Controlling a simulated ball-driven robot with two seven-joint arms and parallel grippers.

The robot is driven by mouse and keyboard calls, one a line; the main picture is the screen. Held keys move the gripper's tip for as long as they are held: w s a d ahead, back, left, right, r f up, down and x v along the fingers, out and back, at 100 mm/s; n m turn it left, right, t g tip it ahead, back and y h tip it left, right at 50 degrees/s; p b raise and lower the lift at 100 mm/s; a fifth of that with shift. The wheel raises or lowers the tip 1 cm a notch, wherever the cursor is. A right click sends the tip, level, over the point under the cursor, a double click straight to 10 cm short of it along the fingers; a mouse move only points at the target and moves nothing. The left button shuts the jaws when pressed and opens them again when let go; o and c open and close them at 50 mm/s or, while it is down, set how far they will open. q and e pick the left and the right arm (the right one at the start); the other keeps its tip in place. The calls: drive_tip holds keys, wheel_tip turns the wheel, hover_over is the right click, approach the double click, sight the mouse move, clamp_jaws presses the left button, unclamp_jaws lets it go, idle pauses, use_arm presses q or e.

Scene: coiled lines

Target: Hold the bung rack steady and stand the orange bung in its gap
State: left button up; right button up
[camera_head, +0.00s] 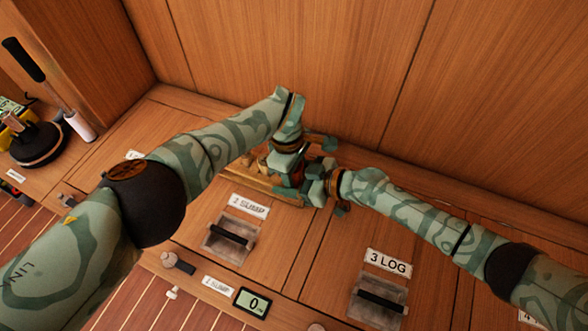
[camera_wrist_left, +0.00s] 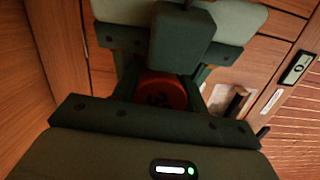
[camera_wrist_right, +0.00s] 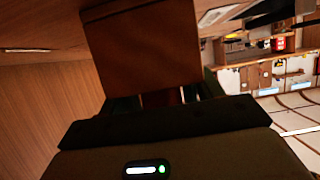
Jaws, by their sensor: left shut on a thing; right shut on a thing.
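The orange bung (camera_wrist_left: 162,92) shows its round, reddish top between the fingers of my left gripper (camera_wrist_left: 160,88) in the left wrist view. My left gripper (camera_head: 292,176) points down and is shut on the bung. The bung rack (camera_head: 285,197) is a low, yellowish wooden piece on the counter by the back wall, mostly hidden by both grippers. My right gripper (camera_head: 316,184) comes in from the right, low, and is shut at the rack's right end. The gap is hidden, and I cannot tell whether the bung touches the rack.
The wooden back wall (camera_head: 300,50) rises close behind the grippers. In front are a latch (camera_head: 231,236) under the sump label (camera_head: 248,206) and another (camera_head: 379,302) under the log label (camera_head: 388,263). A small display (camera_head: 252,303) sits on the front edge. A black-handled lever (camera_head: 25,60) stands far left.

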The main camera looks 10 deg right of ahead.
use_arm(q)
drive_tip(key=shift+r, duration=0.15)
drive_tip(key=shift+r, duration=0.2)
idle(0.3)
drive_tip(key=shift+f, duration=0.25)
idle(1.5)
drive_tip(key=shift+r, duration=0.3)
drive_tip(key=shift+f, duration=0.2)
idle(1.0)
drive_tip(key=shift+f, duration=0.2)
drive_tip(key=shift+r, duration=0.15)
drive_tip(key=shift+r, duration=0.25)
drive_tip(key=shift+a, duration=0.1)
idle(0.5)
